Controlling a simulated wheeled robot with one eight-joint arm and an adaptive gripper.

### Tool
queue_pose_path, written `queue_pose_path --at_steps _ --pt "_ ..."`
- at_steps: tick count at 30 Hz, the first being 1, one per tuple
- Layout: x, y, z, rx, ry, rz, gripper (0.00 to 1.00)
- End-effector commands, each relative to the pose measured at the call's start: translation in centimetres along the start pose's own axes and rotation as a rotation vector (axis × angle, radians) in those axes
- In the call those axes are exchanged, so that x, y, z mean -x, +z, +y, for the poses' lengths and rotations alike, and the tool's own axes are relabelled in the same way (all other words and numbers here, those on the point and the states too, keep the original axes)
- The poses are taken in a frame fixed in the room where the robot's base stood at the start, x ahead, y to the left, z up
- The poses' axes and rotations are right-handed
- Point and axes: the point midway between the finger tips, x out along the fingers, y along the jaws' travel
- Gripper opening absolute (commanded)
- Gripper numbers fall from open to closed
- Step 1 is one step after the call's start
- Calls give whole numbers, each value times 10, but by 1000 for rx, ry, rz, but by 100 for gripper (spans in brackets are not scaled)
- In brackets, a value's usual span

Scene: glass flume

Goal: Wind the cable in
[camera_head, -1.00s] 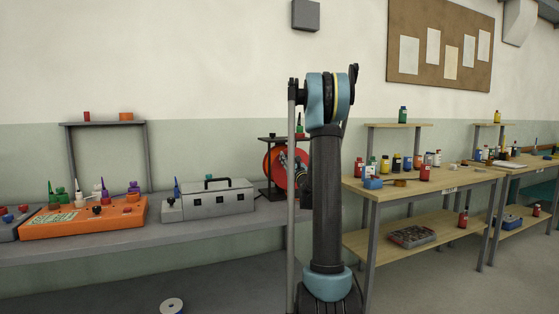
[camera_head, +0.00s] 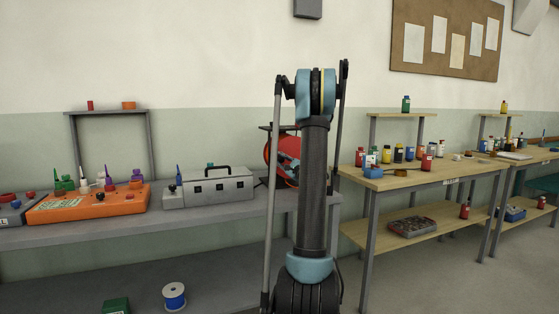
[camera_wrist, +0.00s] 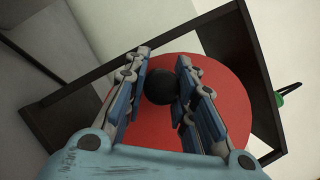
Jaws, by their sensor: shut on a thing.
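The cable reel has a red disc (camera_head: 269,153) in a dark frame at the right end of the grey bench. My own arm partly covers it in the head view. In the wrist view the red disc (camera_wrist: 236,90) fills the middle, with the dark frame (camera_wrist: 246,45) around it. A round black knob (camera_wrist: 160,89) stands in front of the disc. My gripper (camera_wrist: 163,88) is shut on this knob, one finger on each side.
A grey case (camera_head: 215,188) and an orange panel (camera_head: 88,203) stand on the grey bench (camera_head: 200,222) left of the reel. A wooden table (camera_head: 400,180) with bottles is to the right. A blue spool (camera_head: 174,296) and a green box (camera_head: 116,306) are low at the front.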

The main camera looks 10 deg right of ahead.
Motion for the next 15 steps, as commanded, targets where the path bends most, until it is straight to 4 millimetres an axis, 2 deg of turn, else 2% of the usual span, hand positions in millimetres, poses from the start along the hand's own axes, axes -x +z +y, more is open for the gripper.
queue_pose_path --at_steps 15 --pt "1 -4 9 98 44 -2 0"
